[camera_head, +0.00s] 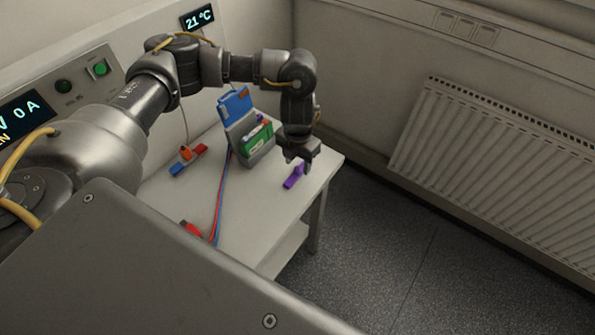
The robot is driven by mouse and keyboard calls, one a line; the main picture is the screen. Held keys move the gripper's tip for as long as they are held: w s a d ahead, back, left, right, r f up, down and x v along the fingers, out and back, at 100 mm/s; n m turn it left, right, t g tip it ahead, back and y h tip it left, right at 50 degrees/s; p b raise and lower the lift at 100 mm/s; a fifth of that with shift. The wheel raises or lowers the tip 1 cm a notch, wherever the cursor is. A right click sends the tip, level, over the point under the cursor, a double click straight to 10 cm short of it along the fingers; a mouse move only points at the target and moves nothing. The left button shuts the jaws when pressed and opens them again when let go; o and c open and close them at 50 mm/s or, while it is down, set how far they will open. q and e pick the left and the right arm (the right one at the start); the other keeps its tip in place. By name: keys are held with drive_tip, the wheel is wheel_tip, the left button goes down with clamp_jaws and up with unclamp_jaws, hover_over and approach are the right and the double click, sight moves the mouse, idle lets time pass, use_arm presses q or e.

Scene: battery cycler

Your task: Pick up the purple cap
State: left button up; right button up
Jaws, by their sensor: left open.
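The purple cap (294,177) lies on the right part of the white table, near its right edge. My left gripper (299,163) points down just above the cap, with its fingers close to the cap's upper end. It is open; I cannot tell whether the fingers touch the cap. The gripper hides a little of the cap's far end. My right gripper is out of view.
A grey holder (238,131) with a blue lid and a green block (257,138) stands left of the gripper. Red and blue pieces (188,160) and a red clip (191,229) with cables lie on the table (255,206). A radiator (500,160) hangs at right.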

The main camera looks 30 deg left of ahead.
sight(296, 169)
use_arm(q)
drive_tip(key=f, duration=0.4)
drive_tip(key=shift+w+a+f, duration=0.15)
drive_tip(key=shift+a+f, duration=0.05)
drive_tip(key=shift+a, duration=0.1)
drive_tip(key=shift+d, duration=0.1)
drive_tip(key=shift+c, duration=0.8)
drive_tip(key=shift+f, duration=0.1)
drive_tip(key=c, duration=0.7)
clamp_jaws()
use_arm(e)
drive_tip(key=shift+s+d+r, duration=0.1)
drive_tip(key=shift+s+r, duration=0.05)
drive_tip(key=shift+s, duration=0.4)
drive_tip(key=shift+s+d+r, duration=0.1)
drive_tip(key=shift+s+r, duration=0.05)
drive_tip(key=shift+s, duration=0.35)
